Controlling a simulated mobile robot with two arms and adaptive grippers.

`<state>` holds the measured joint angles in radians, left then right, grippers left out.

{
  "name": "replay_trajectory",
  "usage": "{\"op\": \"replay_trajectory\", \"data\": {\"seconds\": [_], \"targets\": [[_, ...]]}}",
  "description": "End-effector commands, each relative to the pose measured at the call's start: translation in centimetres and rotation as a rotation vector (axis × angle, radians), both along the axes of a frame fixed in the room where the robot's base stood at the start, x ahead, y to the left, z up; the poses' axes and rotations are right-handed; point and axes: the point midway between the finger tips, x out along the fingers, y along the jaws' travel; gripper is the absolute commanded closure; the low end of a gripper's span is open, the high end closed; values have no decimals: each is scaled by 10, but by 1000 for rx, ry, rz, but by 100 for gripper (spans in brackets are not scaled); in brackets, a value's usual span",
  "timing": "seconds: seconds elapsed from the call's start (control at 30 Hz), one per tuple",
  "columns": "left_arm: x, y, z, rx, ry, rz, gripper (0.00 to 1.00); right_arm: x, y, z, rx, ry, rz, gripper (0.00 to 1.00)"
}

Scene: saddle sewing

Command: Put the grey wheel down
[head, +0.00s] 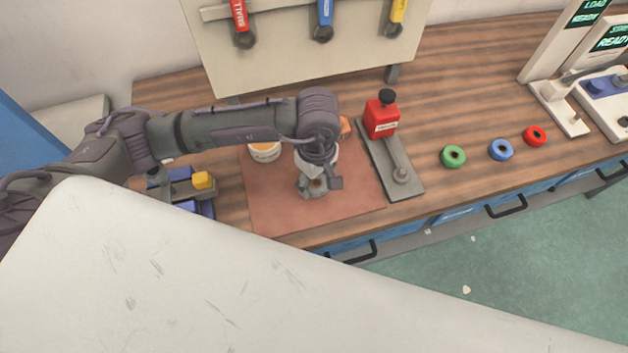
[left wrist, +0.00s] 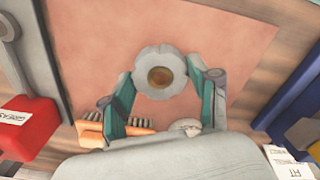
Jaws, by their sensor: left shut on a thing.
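The grey wheel (head: 313,188) has a scalloped rim and a brown centre. It is over the reddish-brown mat (head: 275,212) on the workbench. In the left wrist view the grey wheel (left wrist: 160,56) sits face-on between the two fingers. My left gripper (head: 320,180) points down and is shut on the wheel; its fingers show on both sides of the rim in the left wrist view (left wrist: 163,82). I cannot tell whether the wheel touches the mat. My right gripper is not in view.
A white tub (head: 265,155) and an orange brush (left wrist: 120,130) are near the gripper. Right of the mat stand a red bottle (head: 381,120) and a grey lever tool (head: 400,174). A blue vise with a yellow block (head: 202,180) is left. Green (head: 453,156), blue and red rings lie right.

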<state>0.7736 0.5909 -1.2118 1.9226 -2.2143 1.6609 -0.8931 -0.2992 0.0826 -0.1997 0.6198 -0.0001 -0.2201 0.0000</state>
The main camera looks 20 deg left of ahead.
Motion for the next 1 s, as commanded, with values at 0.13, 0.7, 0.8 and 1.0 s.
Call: {"op": "replay_trajectory", "data": {"seconds": [0.13, 0.7, 0.8, 1.0], "targets": [[0, 5, -8, 0, 2, 1, 81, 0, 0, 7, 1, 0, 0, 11], [1, 4, -45, 0, -2, -1, 81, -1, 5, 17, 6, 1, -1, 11], [0, 4, -46, 0, -1, -1, 36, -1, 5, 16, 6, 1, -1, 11], [0, 4, -45, 0, -1, -1, 14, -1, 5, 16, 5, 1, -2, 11]]}}
